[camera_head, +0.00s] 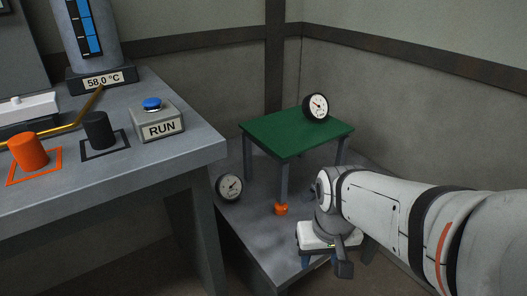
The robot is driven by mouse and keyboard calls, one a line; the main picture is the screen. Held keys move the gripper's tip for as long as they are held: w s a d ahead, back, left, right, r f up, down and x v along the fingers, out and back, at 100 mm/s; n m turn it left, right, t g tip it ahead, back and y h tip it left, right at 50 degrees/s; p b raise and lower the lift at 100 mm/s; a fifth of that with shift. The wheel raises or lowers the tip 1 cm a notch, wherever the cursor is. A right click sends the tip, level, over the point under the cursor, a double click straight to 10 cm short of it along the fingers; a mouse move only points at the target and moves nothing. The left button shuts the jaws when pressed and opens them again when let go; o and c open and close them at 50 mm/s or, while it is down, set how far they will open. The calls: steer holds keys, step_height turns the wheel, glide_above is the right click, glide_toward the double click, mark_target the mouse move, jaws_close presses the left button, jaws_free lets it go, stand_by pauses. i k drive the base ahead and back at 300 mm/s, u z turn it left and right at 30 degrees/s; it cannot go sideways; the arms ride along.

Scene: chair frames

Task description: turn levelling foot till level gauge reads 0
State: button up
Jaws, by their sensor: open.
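The orange levelling foot (281,210) is at the bottom of the near leg of a small green-topped table (285,133). A round white-faced gauge with a black rim (315,107) stands on the tabletop near its back right edge. A second round dial (230,187) stands on the grey platform to the left of the foot. Both dials are too small to read. My gripper (323,262) points down at the lower right of the foot, apart from it. It appears open, with nothing seen between its fingers. The table's far feet are hidden.
A grey bench (185,160) on the left carries a RUN box with a blue button (158,115), orange (28,150) and black (98,130) cylinders, and a 58.0 °C display (103,80). Walls close the back and right. The platform (250,240) is bare before the foot.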

mark_target(282, 210)
steer(key=z, duration=0.6)
steer(key=k, duration=1.8)
steer(key=u, duration=0.3)
steer(key=i, duration=1)
steer(key=u, duration=0.05)
